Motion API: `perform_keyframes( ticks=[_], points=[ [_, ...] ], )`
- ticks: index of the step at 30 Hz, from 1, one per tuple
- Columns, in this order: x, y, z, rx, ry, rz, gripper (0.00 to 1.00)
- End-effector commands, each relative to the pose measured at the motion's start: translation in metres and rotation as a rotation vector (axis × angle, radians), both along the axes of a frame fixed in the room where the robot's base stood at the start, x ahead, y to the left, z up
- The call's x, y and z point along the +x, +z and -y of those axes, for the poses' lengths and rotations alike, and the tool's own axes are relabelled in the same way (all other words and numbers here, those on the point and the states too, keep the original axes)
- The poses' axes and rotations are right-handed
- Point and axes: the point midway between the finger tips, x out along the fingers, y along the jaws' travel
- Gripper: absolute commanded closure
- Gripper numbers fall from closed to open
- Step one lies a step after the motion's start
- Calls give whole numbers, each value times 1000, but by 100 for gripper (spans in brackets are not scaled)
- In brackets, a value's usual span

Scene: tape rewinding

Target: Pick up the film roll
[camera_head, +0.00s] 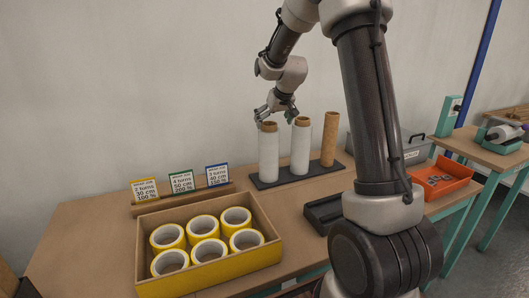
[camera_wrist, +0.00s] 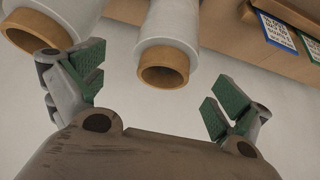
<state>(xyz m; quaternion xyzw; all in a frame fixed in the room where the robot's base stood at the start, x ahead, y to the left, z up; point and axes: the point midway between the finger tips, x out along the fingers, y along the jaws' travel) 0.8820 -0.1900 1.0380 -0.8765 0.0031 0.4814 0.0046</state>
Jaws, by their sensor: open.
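Two white film rolls stand upright on a dark base, the left one (camera_head: 268,152) and the middle one (camera_head: 300,150). My gripper (camera_head: 277,113) is open and empty, close to the top of the left roll. In the wrist view my open gripper (camera_wrist: 152,88) shows its green-padded fingers spread wide. One white film roll (camera_wrist: 170,22) with a brown core end lies between them in the picture, and I see no contact. Another roll (camera_wrist: 45,12) is at the upper left, partly behind the left finger.
A bare cardboard tube (camera_head: 329,140) stands right of the rolls on the dark base (camera_head: 262,183). A box (camera_head: 262,211) of yellow tape rolls is in front. Small job cards (camera_head: 181,182) stand at left. An orange tray (camera_head: 462,176) and a grey case (camera_head: 415,150) are at right.

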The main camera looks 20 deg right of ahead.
Motion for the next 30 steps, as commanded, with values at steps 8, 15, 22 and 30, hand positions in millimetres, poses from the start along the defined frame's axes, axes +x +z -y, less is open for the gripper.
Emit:
perform_keyframes(
  ticks=[8,15,22,30],
  points=[
    [19,-26,-2,-6,7,3,0],
    [41,-55,-5,-4,7,3,0],
    [45,-61,-5,-4,7,5,0],
    [45,-61,-6,-4,7,5,31]
  ],
)
